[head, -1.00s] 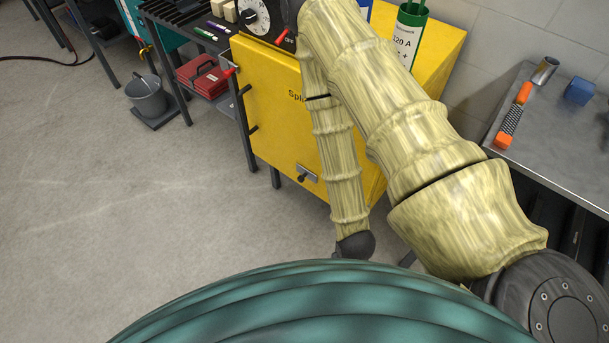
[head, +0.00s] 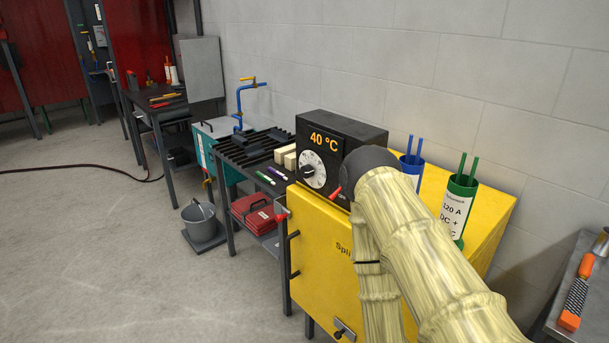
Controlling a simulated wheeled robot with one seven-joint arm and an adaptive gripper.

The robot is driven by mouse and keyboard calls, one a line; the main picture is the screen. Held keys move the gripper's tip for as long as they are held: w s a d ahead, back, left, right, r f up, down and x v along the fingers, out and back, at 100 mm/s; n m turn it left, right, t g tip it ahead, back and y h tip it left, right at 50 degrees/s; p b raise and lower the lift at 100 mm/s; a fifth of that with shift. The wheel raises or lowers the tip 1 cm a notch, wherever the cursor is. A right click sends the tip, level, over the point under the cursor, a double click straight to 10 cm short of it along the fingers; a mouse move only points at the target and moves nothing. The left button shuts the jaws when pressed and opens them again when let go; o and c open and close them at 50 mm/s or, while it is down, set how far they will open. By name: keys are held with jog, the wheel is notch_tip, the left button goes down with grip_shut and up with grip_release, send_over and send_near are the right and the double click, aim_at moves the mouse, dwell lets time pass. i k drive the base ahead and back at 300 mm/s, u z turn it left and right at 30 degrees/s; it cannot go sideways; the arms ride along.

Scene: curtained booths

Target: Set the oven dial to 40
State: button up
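The oven is a black control box (head: 362,128) on top of a yellow cabinet (head: 318,250). Its display (head: 324,141) reads 40 °C in orange. Below the display is the white round dial (head: 313,170) with a dark knob at its centre; its scale marks are too small to read. My arm rises from the lower right, and its dark joint covers the right part of the box front. The thinner arm link hangs down in front of the cabinet and leaves the picture at the bottom. My gripper is not in view.
A blue holder (head: 411,168) and a green-topped rod canister (head: 459,205) stand on the cabinet. Left are a dark slatted table (head: 245,148), a red case (head: 252,212) and a grey bucket (head: 200,222). A metal table (head: 570,300) is at right. The left floor is open.

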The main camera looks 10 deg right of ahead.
aim_at(307, 170)
jog(key=k, duration=0.6)
jog(key=u, duration=0.8)
jog(key=i, duration=1.35)
jog(key=z, duration=0.6)
